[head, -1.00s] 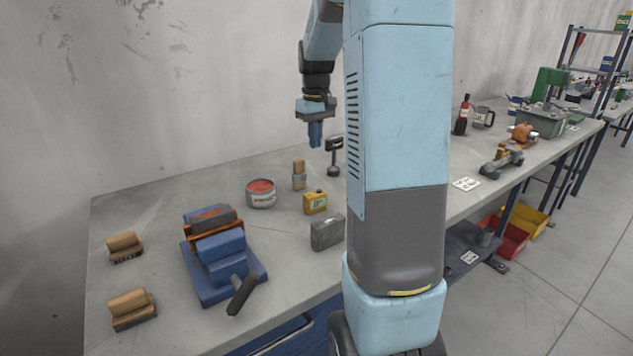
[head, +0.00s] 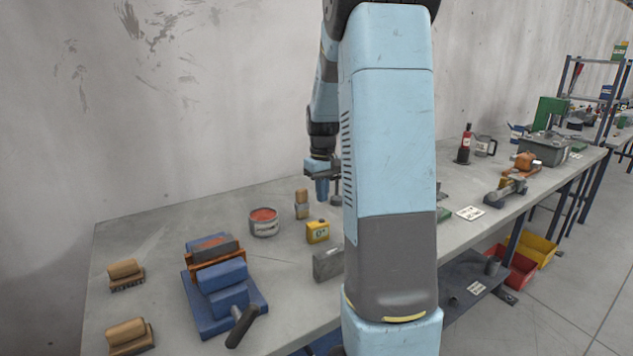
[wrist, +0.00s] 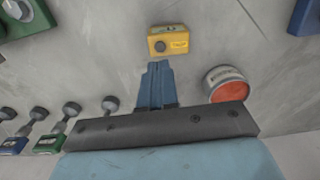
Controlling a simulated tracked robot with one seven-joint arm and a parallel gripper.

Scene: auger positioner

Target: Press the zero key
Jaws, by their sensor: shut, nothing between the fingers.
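A small yellow box (head: 318,232) with a dark mark like "0°" on its face stands on the bench in the head view. In the wrist view the yellow box (wrist: 178,31) shows a dark round button and an orange label with unclear text. I cannot read a zero on the button itself. My gripper (head: 322,194) is shut and empty, pointing down above the bench, behind the yellow box. In the wrist view my gripper's blue fingers (wrist: 157,72) are together, just below the box in the picture and apart from it.
A red-topped tin (head: 264,222) stands left of the yellow box, and a grey block (head: 328,265) in front. A blue vise (head: 222,288) and wooden brushes (head: 126,275) are farther left. Several dark-knobbed items (wrist: 70,108) show in the wrist view. My arm hides part of the bench.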

